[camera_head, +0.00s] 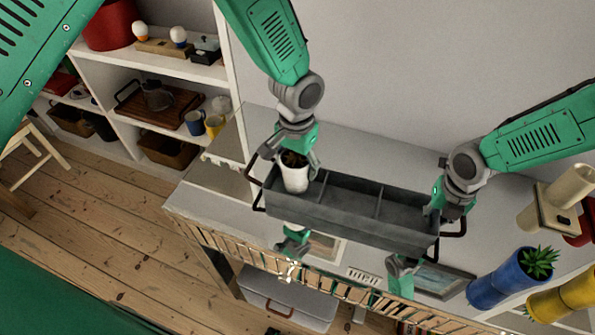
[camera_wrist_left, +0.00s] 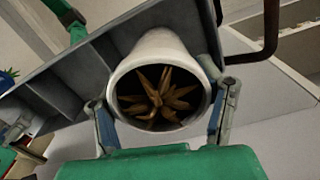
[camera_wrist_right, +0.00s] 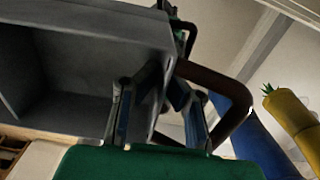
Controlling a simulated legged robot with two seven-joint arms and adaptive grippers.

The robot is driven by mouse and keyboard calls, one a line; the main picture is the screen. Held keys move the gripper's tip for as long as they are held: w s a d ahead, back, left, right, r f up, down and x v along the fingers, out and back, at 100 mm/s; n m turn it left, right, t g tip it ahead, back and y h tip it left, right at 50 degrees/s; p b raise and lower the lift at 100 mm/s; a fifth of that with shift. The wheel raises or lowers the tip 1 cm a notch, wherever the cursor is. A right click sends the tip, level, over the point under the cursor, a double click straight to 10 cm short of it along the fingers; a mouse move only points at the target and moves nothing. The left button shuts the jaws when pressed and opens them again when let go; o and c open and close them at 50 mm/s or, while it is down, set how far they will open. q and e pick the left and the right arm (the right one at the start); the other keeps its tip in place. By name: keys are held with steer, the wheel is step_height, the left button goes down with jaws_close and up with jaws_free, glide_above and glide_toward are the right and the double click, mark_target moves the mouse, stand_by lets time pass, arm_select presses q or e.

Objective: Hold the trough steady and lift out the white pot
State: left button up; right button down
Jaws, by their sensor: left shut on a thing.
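The grey trough (camera_head: 345,212) stands on the light bench top, with dark handles at its ends and dividers inside. The white pot (camera_head: 295,180), holding a brownish spiky plant, is at the trough's left end; I cannot tell whether its base touches the floor of the trough. My left gripper (camera_head: 297,152) is shut on the pot, with a finger on each side in the left wrist view (camera_wrist_left: 163,110). My right gripper (camera_head: 444,207) is at the trough's right end. Its fingers are apart, around the end wall near the handle (camera_wrist_right: 230,95), with no clear grip showing.
A blue pot (camera_head: 500,280) with a green plant, a yellow pot (camera_head: 565,298) and a beige holder (camera_head: 555,200) stand to the right. Shelves with mugs (camera_head: 195,122) and trays are at the left. A picture frame (camera_head: 442,280) lies in front of the trough.

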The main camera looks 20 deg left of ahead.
arm_select(q)
step_height(320, 180, up, 7)
steer(key=shift+r, duration=0.2)
arm_select(e)
steer(key=c, duration=1.6)
jaws_free()
steer(key=shift+c, duration=0.2)
arm_select(q)
steer(key=shift+r, duration=0.1)
arm_select(e)
steer(key=shift+r, duration=0.15)
